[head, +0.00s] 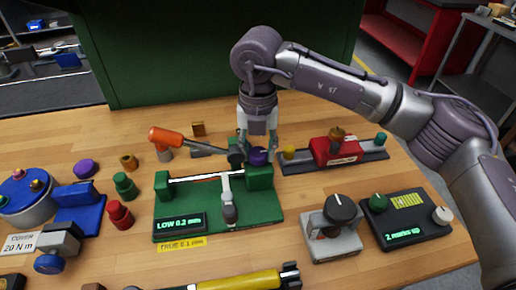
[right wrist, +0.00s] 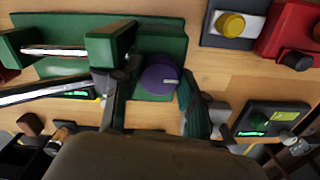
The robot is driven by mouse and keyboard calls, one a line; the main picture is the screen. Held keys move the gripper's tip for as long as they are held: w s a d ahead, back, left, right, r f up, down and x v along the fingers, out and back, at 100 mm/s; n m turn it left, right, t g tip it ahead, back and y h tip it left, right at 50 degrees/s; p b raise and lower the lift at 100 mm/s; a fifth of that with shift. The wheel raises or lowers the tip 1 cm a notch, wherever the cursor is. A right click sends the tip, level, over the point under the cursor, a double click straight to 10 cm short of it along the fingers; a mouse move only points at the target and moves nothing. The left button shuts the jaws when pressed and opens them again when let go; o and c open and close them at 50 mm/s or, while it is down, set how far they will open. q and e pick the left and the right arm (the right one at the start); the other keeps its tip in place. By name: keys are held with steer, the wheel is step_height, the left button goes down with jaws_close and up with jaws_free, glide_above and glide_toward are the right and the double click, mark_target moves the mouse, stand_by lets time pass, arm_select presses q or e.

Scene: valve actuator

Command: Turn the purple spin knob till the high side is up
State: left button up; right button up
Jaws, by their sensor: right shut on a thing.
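The purple spin knob (head: 258,156) sits at the back right of a green fixture (head: 185,207). It also shows in the right wrist view (right wrist: 158,79), with a pale mark on its top pointing right. My right gripper (head: 257,142) reaches down from above with a finger on either side of the knob and is shut on it. The fixture carries a shiny bar between two green blocks and a small lever-like tool in the middle. Its display (head: 179,224) reads "LOW 0.2 mm". A yellow tag (head: 182,243) reads "TRUE 0.1 mm". My left gripper does not show.
A red block on a dark rail (head: 335,151) stands right of my gripper. A grey device with a black knob (head: 332,240) and a dark display box (head: 408,225) stand at front right. Green and red knobs stand left.

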mark_target(260, 152)
steer(key=o, duration=1.1)
steer(key=shift+o, duration=0.2)
steer(key=shift+d, duration=0.15)
steer(key=shift+r, duration=0.1)
step_height(260, 152, up, 6)
steer(key=shift+r, duration=0.9)
